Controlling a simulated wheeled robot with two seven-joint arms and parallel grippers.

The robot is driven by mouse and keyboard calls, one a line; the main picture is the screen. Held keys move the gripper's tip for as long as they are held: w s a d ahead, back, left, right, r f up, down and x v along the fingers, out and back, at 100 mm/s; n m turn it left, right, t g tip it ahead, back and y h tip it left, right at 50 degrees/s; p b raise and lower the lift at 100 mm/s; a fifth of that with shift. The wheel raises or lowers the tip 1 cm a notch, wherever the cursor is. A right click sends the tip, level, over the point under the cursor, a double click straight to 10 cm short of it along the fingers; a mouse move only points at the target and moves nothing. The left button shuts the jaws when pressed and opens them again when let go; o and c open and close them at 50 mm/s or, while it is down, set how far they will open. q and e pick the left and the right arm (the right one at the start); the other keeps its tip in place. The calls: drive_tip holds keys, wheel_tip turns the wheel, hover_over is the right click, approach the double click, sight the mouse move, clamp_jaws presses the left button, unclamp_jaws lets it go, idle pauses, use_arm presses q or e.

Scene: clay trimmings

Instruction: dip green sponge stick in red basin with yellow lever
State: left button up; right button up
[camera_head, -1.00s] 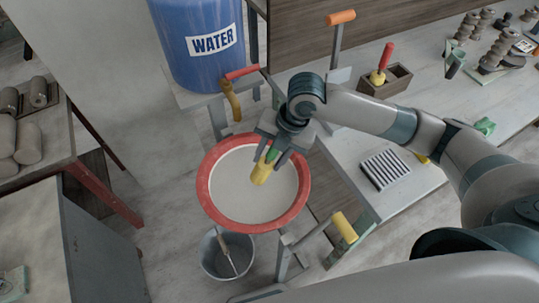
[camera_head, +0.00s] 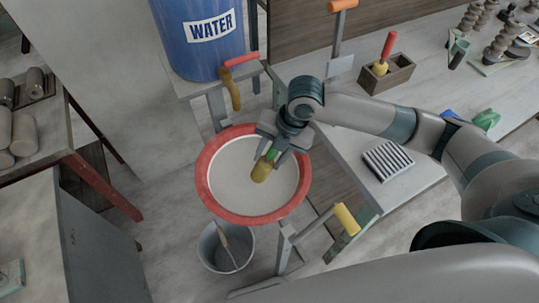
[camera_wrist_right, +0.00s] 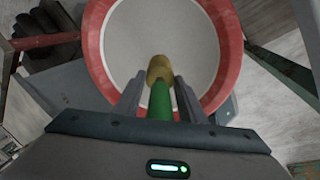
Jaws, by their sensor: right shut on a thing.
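The green sponge stick (camera_head: 271,155) has a green handle and a dull olive-yellow sponge head; it also shows in the right wrist view (camera_wrist_right: 160,103). My right gripper (camera_head: 268,156) is shut on the green handle, with the sponge end pointing down over the basin's interior. The red basin (camera_head: 205,180) has a wide red rim and a pale grey inside; its rim also shows in the right wrist view (camera_wrist_right: 97,40). I cannot tell how deep the sponge sits in it. The yellow lever (camera_head: 345,220) stands at the basin's lower right. My left gripper is not in view.
An orange-handled lever (camera_head: 342,5) stands farther back. A grey bucket (camera_head: 226,248) is below the basin. The right bench holds a wooden box (camera_head: 388,79) and a ribbed tray (camera_head: 386,162).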

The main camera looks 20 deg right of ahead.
drive_tip(key=shift+w+d, duration=0.3)
drive_tip(key=shift+w, duration=0.05)
idle(0.5)
drive_tip(key=shift+r+p, duration=0.15)
drive_tip(key=shift+p, duration=0.25)
